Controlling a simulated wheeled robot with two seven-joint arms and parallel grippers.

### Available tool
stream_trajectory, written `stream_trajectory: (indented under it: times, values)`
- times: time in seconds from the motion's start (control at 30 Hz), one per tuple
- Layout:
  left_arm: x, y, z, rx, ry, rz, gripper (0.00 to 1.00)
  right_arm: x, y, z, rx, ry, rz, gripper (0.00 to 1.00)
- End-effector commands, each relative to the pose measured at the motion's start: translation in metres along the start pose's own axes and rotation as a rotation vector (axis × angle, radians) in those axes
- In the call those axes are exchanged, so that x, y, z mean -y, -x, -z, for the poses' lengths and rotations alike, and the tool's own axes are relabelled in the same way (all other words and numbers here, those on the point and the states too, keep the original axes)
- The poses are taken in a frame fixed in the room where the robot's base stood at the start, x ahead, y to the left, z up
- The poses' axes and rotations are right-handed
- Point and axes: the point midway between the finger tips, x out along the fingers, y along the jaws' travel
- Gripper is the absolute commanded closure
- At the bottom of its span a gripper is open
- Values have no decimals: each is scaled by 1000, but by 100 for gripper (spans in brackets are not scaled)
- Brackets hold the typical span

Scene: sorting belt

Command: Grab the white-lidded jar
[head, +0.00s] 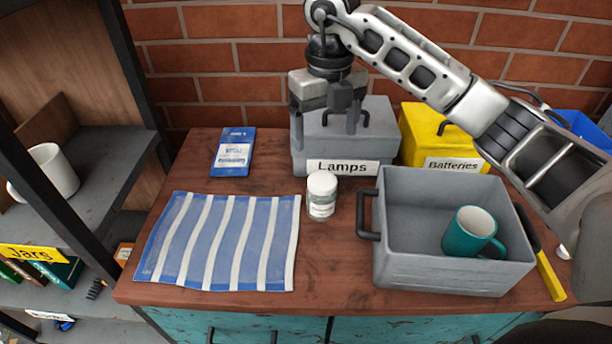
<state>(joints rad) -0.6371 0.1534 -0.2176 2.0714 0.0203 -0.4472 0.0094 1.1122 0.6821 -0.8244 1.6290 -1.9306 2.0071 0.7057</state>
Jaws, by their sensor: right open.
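The white-lidded jar (321,196) stands upright on the wooden top, between the striped cloth and the grey crate. It has a clear body with a pale label. My right gripper (325,122) comes in from the upper right. It is open and empty, pointing down, above and behind the jar, in front of the grey Lamps box. The gripper does not touch the jar. My left gripper is not in view.
A grey crate (450,277) holding a teal mug (472,233) stands right of the jar. The Lamps box (371,145) and yellow Batteries box (424,131) stand behind. A blue-striped cloth (220,240) lies left, with a blue packet (233,152) behind it.

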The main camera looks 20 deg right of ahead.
Motion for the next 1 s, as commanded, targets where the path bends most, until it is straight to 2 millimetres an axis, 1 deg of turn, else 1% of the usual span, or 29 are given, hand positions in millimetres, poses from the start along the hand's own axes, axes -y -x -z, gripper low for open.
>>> stream_trajectory:
  times: [0.07, 0.17, 0.27, 0.4, 0.5, 0.6, 0.77, 0.9, 1.0]
  values:
    - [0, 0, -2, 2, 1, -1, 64, 1, -9, 0, -3, -2, 4, 18]
    - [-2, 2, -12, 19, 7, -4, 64, 0, -28, 1, -7, -1, 3, 18]
    - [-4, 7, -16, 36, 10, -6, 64, 1, -48, 1, -8, -1, 3, 18]
    - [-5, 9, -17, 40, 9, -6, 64, 1, -78, 1, -6, 0, 3, 18]
    - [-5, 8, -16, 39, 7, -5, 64, 0, -93, 0, -5, -1, 2, 18]
    - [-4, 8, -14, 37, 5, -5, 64, 0, -102, 0, -3, 1, 1, 18]
    - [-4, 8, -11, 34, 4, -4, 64, 0, -112, -1, -2, 1, 1, 18]
    - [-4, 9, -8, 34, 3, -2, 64, -1, -132, -4, -6, 1, 0, 18]
    - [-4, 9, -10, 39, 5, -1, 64, -1, -147, -5, -4, 1, 0, 18]
